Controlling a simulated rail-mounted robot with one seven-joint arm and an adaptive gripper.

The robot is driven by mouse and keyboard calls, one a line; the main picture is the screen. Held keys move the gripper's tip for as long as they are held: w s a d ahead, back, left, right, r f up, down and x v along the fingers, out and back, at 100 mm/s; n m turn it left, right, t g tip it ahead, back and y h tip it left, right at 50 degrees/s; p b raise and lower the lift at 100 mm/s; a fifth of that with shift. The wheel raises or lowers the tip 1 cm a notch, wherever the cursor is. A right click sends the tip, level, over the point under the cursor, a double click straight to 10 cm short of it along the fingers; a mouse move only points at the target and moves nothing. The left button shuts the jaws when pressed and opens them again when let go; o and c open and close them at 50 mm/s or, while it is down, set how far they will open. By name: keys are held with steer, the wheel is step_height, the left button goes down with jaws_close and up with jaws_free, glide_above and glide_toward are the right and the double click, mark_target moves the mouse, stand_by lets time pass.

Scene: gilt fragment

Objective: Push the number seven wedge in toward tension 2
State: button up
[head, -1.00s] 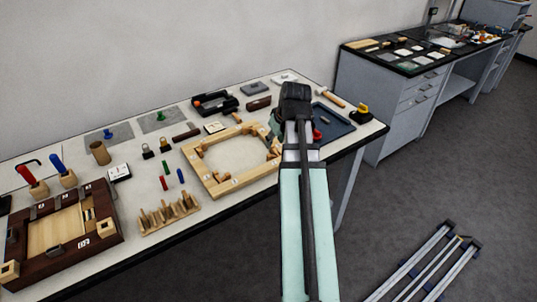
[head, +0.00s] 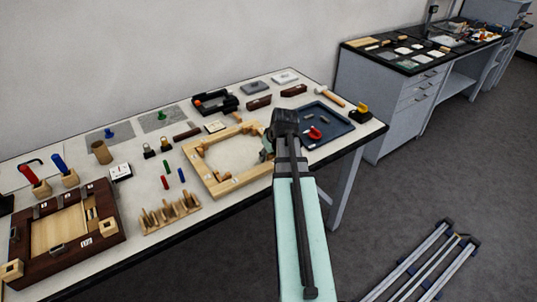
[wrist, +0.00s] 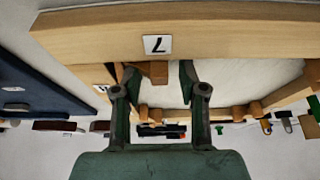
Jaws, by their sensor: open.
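The pale wooden frame (head: 205,178) lies on the table with small wooden wedges along its inner edges. In the wrist view its near bar (wrist: 230,32) carries a white label reading 7 (wrist: 158,44), upside down. A small wooden wedge (wrist: 155,72) sits against that bar's inner side, just below the label. My gripper (wrist: 160,88) is open, with one finger on each side of that wedge in the picture; I cannot tell whether either finger touches it. In the head view my gripper (head: 267,147) is at the frame's right side, and my arm hides that corner.
A blue tray (head: 335,140) with a red item lies right of the frame. The frame's middle is open.

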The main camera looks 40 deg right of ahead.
jaws_close()
steer(key=shift+d, duration=0.7)
jaws_free()
steer(key=shift+s, duration=0.1)
steer(key=v, duration=1.2)
